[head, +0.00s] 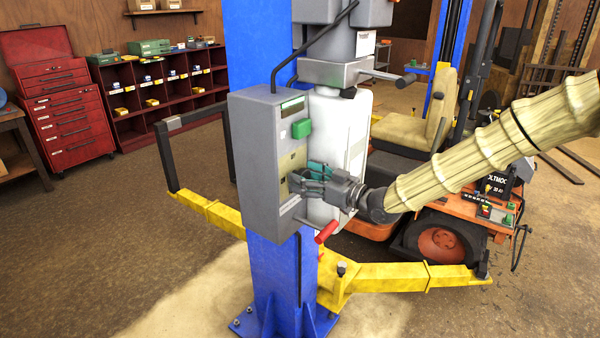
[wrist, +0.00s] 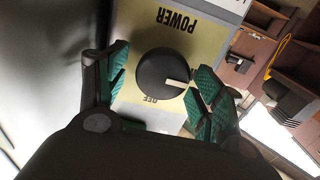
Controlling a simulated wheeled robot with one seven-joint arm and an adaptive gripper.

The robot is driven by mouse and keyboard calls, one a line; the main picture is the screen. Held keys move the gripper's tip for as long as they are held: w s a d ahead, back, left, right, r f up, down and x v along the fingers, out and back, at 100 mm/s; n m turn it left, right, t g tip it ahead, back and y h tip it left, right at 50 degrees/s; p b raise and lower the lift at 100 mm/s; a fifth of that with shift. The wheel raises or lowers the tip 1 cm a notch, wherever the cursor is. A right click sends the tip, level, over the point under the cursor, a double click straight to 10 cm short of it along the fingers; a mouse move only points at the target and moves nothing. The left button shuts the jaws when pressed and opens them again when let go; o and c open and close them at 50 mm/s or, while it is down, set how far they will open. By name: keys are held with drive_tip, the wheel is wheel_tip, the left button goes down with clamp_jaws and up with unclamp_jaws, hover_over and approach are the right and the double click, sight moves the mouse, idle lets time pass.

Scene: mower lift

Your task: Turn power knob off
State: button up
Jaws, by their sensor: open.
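The power knob (wrist: 164,75) is a round black dial with a white pointer mark, on a yellowish plate in the wrist view. The word POWER shows upside down above it and OFF below it. The white mark points to the right and slightly down in that view. My gripper (wrist: 160,85) is open, its green-padded fingers on either side of the knob. I cannot tell whether a finger touches it. In the head view my gripper (head: 298,180) is at the front of the grey control box (head: 262,165), and the knob is hidden there.
The control box is fixed on the blue lift post (head: 268,270). A red-handled lever (head: 326,232) sticks out below my gripper, and a green button (head: 301,128) sits above. A white tank (head: 340,130) is just behind.

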drive_tip(key=shift+w+a, duration=0.3)
drive_tip(key=shift+a, duration=0.1)
